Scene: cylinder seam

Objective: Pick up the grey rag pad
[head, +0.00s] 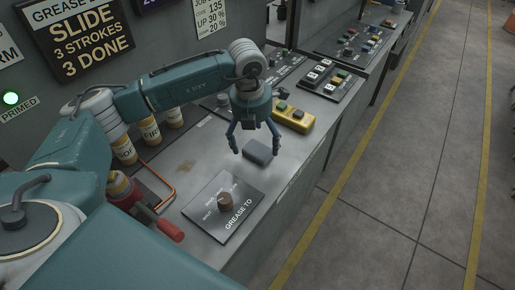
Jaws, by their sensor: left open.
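The grey rag pad (257,152) looks like a small dark grey block lying on the bench top (205,155), near its right edge. My left gripper (254,150) points down over it with its fingers spread. One finger is on the pad's left side and the other is above its right side. The gripper is open, and I cannot tell whether the fingertips touch the pad. My right gripper is not in view.
A yellow button box (293,117) stands just behind the gripper. A red-handled tool (130,190) and labelled canisters (150,130) stand to the left. Open floor (400,170) lies right of the bench.

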